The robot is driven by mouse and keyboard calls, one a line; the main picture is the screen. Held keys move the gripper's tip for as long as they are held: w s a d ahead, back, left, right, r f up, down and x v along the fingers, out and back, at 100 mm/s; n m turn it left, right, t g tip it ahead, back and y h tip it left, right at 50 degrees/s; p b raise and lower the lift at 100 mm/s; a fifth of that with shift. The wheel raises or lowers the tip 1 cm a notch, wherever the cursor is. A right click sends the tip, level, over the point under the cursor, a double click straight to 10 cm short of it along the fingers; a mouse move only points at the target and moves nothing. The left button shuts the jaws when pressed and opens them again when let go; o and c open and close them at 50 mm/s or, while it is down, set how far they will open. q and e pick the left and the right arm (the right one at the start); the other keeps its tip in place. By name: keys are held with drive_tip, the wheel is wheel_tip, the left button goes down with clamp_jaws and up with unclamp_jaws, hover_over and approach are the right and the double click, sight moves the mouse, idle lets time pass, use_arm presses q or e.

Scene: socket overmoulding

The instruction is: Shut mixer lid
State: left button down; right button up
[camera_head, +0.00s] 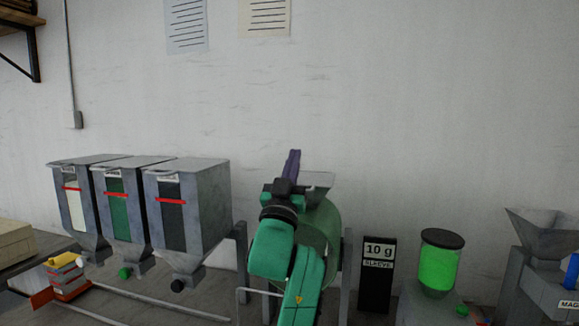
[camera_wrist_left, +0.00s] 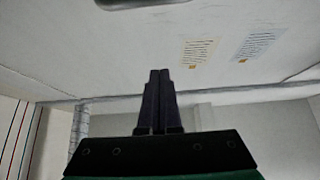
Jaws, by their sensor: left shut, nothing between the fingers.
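The mixer (camera_head: 327,222) is a translucent greenish drum between grey upright posts, in the middle of the head view. A grey flat piece (camera_head: 319,179), which looks like its lid or mouth, shows at its top; I cannot tell how far open it is. My left gripper (camera_head: 294,156) is in front of the mixer, fingers pointing up, just left of the grey piece. My green arm hides much of the drum. In the left wrist view the two dark fingers (camera_wrist_left: 159,76) are together, with nothing between them. My right gripper is out of view.
Three grey hoppers (camera_head: 205,205) stand to the left. A black "10 g" sign (camera_head: 377,290), a green jar (camera_head: 438,265) and a grey funnel machine (camera_head: 545,230) stand to the right.

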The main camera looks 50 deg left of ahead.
use_arm(q)
drive_tip(key=f, duration=0.2)
drive_tip(key=w+a+f, duration=0.1)
drive_tip(key=shift+w+f+p, duration=0.1)
drive_tip(key=shift+p, duration=0.2)
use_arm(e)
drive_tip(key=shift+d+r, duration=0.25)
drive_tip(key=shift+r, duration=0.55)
use_arm(q)
drive_tip(key=shift+w, duration=0.1)
drive_tip(key=shift+t+y, duration=0.4)
drive_tip(key=shift+t, duration=0.2)
drive_tip(key=f+b, duration=0.1)
drive_tip(key=b, duration=0.1)
drive_tip(key=f+b, duration=0.2)
drive_tip(key=b, duration=0.1)
drive_tip(key=f+b, duration=0.2)
drive_tip(key=b, duration=0.1)
drive_tip(key=shift+s+d, duration=0.15)
drive_tip(key=shift+s, duration=0.15)
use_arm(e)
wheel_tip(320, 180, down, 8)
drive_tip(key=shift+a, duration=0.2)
use_arm(q)
drive_tip(key=shift+r, duration=0.1)
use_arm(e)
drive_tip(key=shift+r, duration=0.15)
